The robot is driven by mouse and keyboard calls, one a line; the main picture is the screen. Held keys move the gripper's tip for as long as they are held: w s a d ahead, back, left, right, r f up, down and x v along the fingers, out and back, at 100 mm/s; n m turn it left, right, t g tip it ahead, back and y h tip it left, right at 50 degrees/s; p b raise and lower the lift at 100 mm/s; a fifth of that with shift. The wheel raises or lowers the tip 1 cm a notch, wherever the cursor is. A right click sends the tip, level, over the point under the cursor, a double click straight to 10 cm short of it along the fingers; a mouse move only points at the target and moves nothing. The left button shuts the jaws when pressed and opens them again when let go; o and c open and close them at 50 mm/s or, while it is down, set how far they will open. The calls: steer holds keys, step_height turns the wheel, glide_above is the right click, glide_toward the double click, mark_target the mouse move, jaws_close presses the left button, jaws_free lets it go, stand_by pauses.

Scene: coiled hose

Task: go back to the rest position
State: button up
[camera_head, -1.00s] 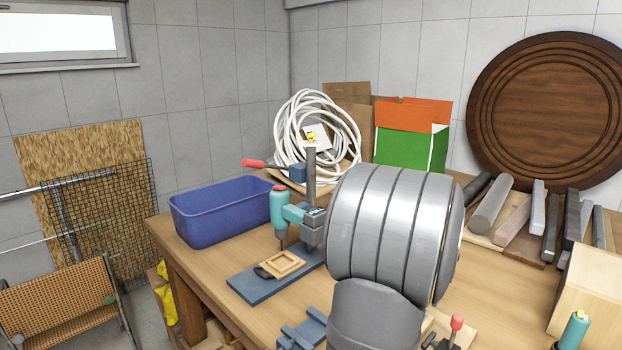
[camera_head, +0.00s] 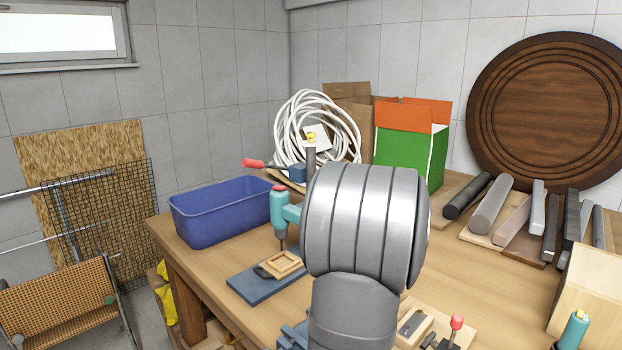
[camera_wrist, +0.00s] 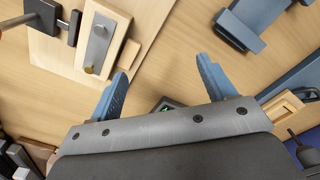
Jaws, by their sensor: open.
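My gripper (camera_wrist: 160,90) shows in the wrist view with its two blue fingers spread wide apart. A small dark thing with a green spot (camera_wrist: 165,104) shows just past the gripper's edge, mostly hidden. In the head view my grey arm stands over the middle of the bench and hides the gripper. The coiled white hose (camera_head: 318,125) rests at the back of the bench, left of the green and orange box, apart from my arm.
A blue bin (camera_head: 222,212) stands at the bench's left. The teal drill press (camera_head: 281,212) is close to my arm's left, partly covered. A wooden board with a metal plate (camera_head: 414,326) lies front right. Bars (camera_head: 490,205) lie at the right. Bare benchtop (camera_head: 480,272) lies right of my arm.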

steer(key=w+a+f, duration=0.4)
steer(key=w+a, duration=0.1)
steer(key=shift+a+f, duration=0.25)
step_height(320, 180, down, 2)
steer(key=shift+s+d+f, duration=0.15)
steer(key=shift+f, duration=0.75)
stand_by(0.4)
